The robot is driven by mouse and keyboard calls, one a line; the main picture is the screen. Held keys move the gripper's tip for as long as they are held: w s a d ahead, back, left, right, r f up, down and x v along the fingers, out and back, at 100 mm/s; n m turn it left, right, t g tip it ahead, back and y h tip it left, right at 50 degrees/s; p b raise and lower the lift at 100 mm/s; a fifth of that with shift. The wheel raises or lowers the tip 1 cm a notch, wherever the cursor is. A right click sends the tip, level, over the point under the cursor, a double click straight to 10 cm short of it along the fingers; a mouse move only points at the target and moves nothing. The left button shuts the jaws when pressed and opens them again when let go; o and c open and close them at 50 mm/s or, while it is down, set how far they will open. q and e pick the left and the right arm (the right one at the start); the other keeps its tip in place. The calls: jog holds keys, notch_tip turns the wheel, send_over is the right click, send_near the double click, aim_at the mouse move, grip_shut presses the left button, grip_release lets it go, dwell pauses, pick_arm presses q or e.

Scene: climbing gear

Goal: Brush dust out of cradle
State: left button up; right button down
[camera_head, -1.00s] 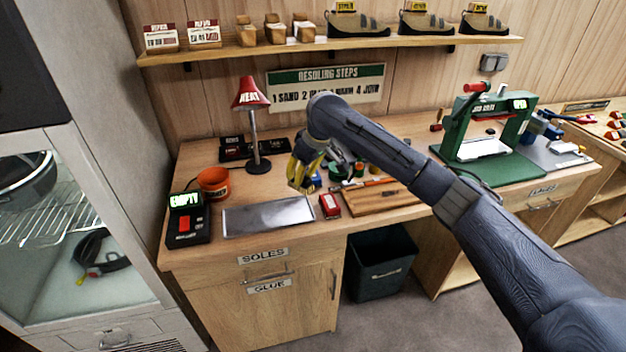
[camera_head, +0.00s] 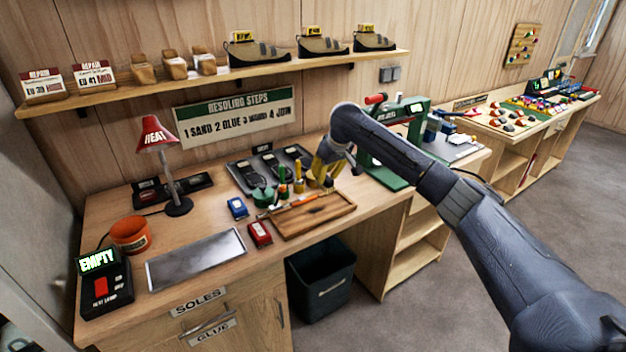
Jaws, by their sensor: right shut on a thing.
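My right gripper (camera_head: 326,173), with yellow fingers, is over the back of the wooden tray (camera_head: 335,208), just right of a cluster of upright tools (camera_head: 282,188) with green, yellow and orange parts. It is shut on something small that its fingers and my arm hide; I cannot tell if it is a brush. An orange-handled tool (camera_head: 298,201) lies across the tray. I cannot pick out the cradle for certain, and no dust shows at this size. The green press (camera_head: 392,178) stands behind my right arm, partly hidden by it. My left gripper is not in view.
A red lamp (camera_head: 156,135) and orange pot (camera_head: 131,235) stand farther left. A dark bin (camera_head: 322,284) is below the bench.

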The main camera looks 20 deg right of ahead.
jog(key=shift+d, duration=0.8)
jog(key=shift+d+f, duration=0.15)
jog(key=shift+f, duration=3.6)
jog(key=shift+a+f, duration=0.25)
jog(key=shift+s+a+f, duration=0.1)
jog(key=shift+s+a, duration=0.35)
jog(key=shift+a, duration=1.2)
jog(key=shift+s+a+r, duration=0.1)
jog(key=shift+s+a, duration=0.3)
jog(key=shift+a, duration=1.25)
jog(key=shift+s+a+f, duration=0.1)
jog(key=shift+s+a, duration=0.35)
jog(key=shift+a, duration=1.2)
jog(key=shift+d, duration=0.25)
jog(key=shift+w+d, duration=0.45)
jog(key=shift+d, duration=1.2)
jog(key=shift+w+d, duration=0.45)
jog(key=shift+d, duration=1.25)
jog(key=shift+w+d, duration=0.45)
jog(key=shift+d, duration=1.2)
jog(key=shift+a+r, duration=0.1)
jog(key=shift+r, duration=4)
